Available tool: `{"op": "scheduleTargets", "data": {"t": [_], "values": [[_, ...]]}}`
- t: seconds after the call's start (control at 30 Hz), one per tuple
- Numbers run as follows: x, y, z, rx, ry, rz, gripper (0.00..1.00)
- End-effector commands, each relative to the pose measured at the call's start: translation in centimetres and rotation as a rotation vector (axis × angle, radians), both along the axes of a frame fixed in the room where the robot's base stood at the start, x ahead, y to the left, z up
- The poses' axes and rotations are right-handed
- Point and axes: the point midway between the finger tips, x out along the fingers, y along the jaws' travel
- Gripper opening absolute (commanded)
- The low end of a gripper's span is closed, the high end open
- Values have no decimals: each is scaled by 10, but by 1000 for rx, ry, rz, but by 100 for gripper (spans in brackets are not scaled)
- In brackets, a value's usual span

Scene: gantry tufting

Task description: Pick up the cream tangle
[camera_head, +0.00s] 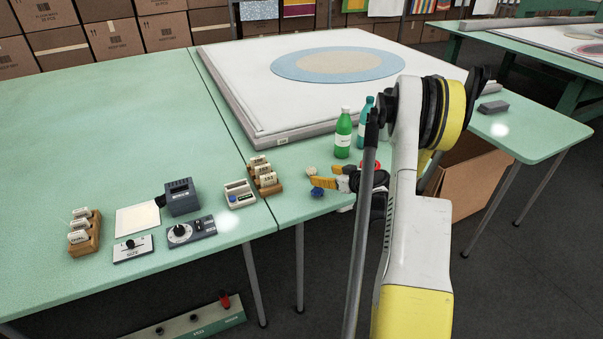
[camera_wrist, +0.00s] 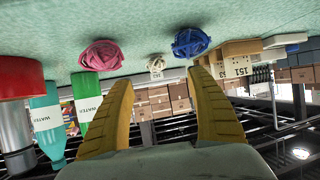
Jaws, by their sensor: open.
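The cream tangle (camera_wrist: 156,65) is a small pale ball on the green table. In the wrist view, which shows the table at the top, it lies ahead of my gripper (camera_wrist: 160,85), in line with the gap between the yellow fingers. The fingers are apart with nothing between them. In the head view my gripper (camera_head: 320,176) is low over the table's front edge, with the cream tangle (camera_head: 311,171) just beyond its tips. A blue tangle (camera_wrist: 190,42) and a pink tangle (camera_wrist: 100,55) lie to either side in the wrist view. The blue tangle (camera_head: 318,192) also shows in the head view.
A green water bottle (camera_head: 343,133) and a teal bottle (camera_head: 364,124) stand behind my gripper. A red-topped cylinder (camera_wrist: 20,80) is close at the wrist view's left. Wooden blocks with numbered tags (camera_head: 264,176) stand left of the tangles. A large white framed panel (camera_head: 240,80) lies behind.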

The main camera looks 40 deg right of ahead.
Motion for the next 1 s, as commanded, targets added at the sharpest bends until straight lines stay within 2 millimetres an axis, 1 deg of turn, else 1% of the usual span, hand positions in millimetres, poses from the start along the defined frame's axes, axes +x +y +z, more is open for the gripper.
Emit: {"op": "scheduleTargets", "data": {"t": [0.03, 0.1, 0.2, 0.37, 0.63, 0.7, 0.87, 0.9, 0.97, 1.0], "values": [[9, 1, -6, 0, 0, 3, 67], [20, 0, -12, 0, 0, 2, 67], [33, -1, -18, 0, 1, 2, 67], [44, -3, -23, 0, 1, 1, 67], [80, -8, -40, 0, 1, 2, 67], [85, -9, -41, 0, 2, 1, 67], [85, -9, -39, 1, 2, 1, 67], [85, -9, -39, 1, 2, 1, 65], [84, -9, -39, 1, 2, 1, 47], [84, -9, -39, 1, 2, 1, 34]]}}
